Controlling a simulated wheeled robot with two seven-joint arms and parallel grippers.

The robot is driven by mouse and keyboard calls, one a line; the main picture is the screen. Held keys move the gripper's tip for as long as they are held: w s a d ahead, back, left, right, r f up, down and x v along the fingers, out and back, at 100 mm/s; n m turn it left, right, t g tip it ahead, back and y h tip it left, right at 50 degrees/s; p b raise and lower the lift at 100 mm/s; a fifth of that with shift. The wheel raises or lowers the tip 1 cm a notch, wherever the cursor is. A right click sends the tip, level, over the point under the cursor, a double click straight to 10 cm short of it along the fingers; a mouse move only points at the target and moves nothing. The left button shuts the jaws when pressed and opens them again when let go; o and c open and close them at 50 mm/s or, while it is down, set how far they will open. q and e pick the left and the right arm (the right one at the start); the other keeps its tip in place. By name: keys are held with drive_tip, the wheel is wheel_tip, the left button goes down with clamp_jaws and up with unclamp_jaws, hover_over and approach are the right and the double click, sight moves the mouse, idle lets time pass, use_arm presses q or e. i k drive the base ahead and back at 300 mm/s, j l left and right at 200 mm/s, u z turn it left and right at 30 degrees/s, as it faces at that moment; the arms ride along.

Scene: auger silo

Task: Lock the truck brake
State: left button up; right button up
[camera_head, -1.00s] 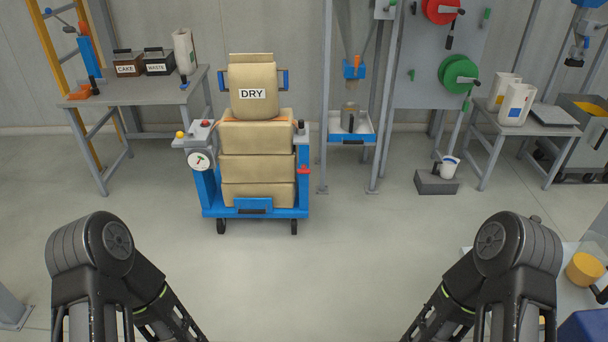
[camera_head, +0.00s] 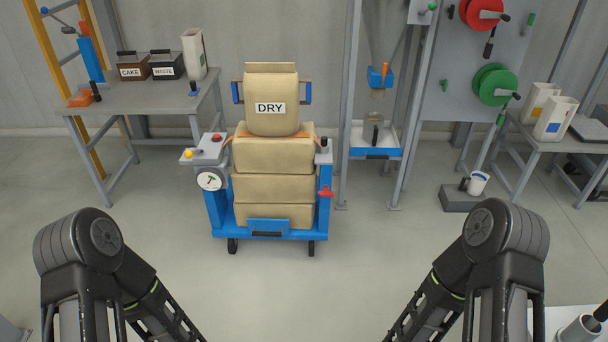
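The truck (camera_head: 222,215) is a blue wheeled cart in the middle of the camera_head view, loaded with stacked tan sacks (camera_head: 272,187). The top sack carries a DRY label (camera_head: 270,108). On its left side are a grey panel with a red knob (camera_head: 217,137), a yellow knob (camera_head: 188,154) and a round white dial (camera_head: 211,181). A red handle (camera_head: 326,193) sits on its right side. A blue pedal-like part (camera_head: 268,226) is at its front base. I cannot tell which part is the brake. Both my arms show at the bottom; their grippers are out of frame.
A grey table (camera_head: 140,97) with CAKE and WASTE boxes stands at the left. A metal frame (camera_head: 348,120) with a blue tray stands just right of the truck. A panel with red and green reels (camera_head: 495,85) is further right. The floor (camera_head: 280,290) before the truck is clear.

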sight(325, 193)
drive_tip(key=i+l+u, duration=0.35)
drive_tip(key=i, duration=0.25)
drive_tip(key=i+l+u, duration=0.3)
drive_tip(key=i+l, duration=0.25)
drive_tip(key=i+l+u, duration=0.35)
drive_tip(key=i+l, duration=0.15)
drive_tip(key=l, duration=0.2)
drive_tip(key=l+u, duration=0.1)
drive_tip(key=l, duration=0.35)
drive_tip(key=l+u, duration=0.15)
drive_tip(key=l, duration=0.3)
drive_tip(key=k+l+u, duration=0.1)
drive_tip(key=l, duration=0.3)
drive_tip(key=k+l+u, duration=0.1)
drive_tip(key=l, duration=0.35)
drive_tip(key=k+l+u, duration=0.1)
drive_tip(key=l, duration=0.3)
drive_tip(key=k+l+u, duration=0.15)
drive_tip(key=l, duration=0.3)
drive_tip(key=l+u, duration=0.1)
drive_tip(key=l, duration=0.3)
drive_tip(key=k, duration=0.05)
